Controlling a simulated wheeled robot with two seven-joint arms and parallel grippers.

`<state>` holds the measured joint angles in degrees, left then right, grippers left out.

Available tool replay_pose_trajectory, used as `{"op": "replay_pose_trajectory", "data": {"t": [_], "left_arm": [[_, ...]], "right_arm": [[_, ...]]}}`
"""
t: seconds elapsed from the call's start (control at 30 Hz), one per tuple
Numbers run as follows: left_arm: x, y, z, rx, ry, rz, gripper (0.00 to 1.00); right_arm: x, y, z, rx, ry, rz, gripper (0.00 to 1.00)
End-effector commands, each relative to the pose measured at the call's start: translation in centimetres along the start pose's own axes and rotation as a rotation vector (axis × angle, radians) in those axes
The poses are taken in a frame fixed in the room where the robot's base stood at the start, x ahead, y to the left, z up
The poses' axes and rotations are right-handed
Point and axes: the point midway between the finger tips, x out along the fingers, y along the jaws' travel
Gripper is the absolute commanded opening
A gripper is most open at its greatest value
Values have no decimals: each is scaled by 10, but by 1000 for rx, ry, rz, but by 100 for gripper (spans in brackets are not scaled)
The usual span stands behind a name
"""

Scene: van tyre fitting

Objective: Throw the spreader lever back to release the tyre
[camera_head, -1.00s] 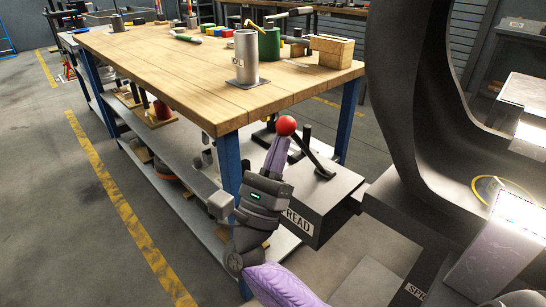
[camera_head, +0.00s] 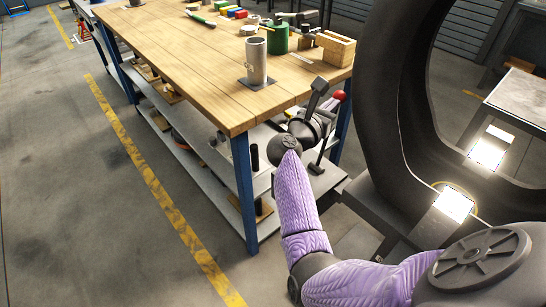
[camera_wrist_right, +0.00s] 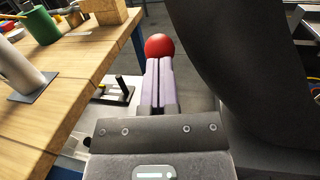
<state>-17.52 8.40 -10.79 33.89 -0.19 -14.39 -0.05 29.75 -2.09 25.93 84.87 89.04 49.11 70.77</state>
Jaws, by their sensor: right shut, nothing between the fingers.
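The spreader lever is a black rod with a red ball knob (camera_head: 339,95); it rises from the dark spreader box (camera_head: 328,181) beside the bench and leans to the right. The big black tyre (camera_head: 385,110) stands upright to its right. My right gripper (camera_wrist_right: 158,63) is shut and empty, its purple fingers side by side. In the wrist view the red knob (camera_wrist_right: 159,45) shows just beyond the fingertips; I cannot tell whether they touch. My left gripper is not in view.
A wooden workbench (camera_head: 190,60) with blue legs stands to the left, with a grey cylinder (camera_head: 256,62), a green can (camera_head: 278,38) and a wooden block (camera_head: 334,48) near its end. Its lower shelf (camera_head: 190,150) holds parts. Open floor (camera_head: 60,190) lies at the left.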

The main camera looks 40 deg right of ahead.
Motion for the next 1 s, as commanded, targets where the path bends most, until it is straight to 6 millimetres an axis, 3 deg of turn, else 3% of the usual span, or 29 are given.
{"op": "replay_pose_trajectory", "data": {"t": [0.03,0.3,1.0], "left_arm": [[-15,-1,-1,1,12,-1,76],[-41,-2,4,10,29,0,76],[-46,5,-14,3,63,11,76]], "right_arm": [[6,-2,9,7,24,-1,0],[24,-5,2,45,215,0,0],[29,-5,-4,52,273,0,0]]}}
